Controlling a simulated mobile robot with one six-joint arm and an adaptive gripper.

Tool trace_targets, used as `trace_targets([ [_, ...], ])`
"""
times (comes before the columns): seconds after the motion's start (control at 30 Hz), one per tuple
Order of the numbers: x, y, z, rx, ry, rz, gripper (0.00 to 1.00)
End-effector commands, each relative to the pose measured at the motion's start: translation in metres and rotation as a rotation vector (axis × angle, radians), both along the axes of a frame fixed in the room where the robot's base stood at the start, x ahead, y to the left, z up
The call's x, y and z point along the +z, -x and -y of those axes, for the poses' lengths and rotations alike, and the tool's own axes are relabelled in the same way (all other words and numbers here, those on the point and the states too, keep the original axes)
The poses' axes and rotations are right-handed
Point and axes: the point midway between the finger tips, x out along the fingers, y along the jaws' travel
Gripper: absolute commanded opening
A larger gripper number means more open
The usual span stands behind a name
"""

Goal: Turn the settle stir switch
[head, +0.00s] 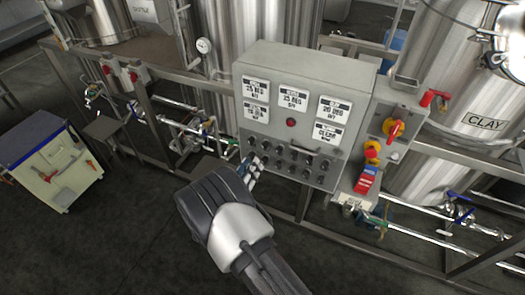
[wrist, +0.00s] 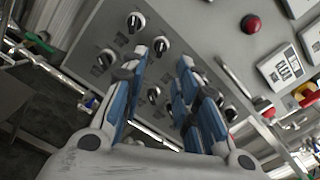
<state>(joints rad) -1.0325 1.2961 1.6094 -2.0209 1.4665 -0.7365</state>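The grey control panel (head: 300,115) carries two rows of small black rotary switches (head: 294,154). In the wrist view they show as black knobs with white pointers, among them one at the upper left (wrist: 136,22). Their labels are too small to read, so I cannot tell which is the settle stir switch. My gripper (head: 254,168) is at the lower left of the panel. In the wrist view its blue fingers (wrist: 163,58) are apart, with one knob (wrist: 160,46) in line with the gap between the tips. I see no contact. The fingers hide part of the switch rows.
Above the switches are several white displays (head: 293,100) and a red button (head: 291,122). A side box with a red-yellow handle (head: 393,130) stands at the right. Pipes (head: 180,130) and frame rails surround the panel. A tool cart (head: 52,160) stands at the left.

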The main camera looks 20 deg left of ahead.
Motion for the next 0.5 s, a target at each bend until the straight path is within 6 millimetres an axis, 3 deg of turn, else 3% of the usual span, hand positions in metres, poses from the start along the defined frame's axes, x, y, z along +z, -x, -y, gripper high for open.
trace_targets([
  [0.2,-0.001,-0.048,0.005,-0.005,-0.003,0.002,0.28],
  [0.5,-0.001,-0.087,0.008,-0.003,-0.002,0.001,0.28],
])
